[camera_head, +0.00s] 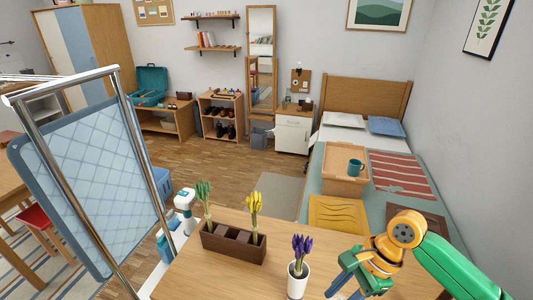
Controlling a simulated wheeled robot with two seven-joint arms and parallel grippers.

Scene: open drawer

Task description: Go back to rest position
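My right arm comes in from the lower right, green with an orange joint. Its blue gripper (345,292) hangs over the right part of the wooden table (205,277). The fingers look apart, with table showing between them and nothing held. The gripper is right of a white pot (297,283) with purple flowers and apart from it. My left gripper does not show.
A brown planter (233,246) with green and yellow flowers stands on the table. A chrome rack (150,170) with a blue quilted panel (85,175) rises at the left. Behind are a bed with a wooden tray (337,184) and a white drawer cabinet (292,135). Open floor lies mid-room.

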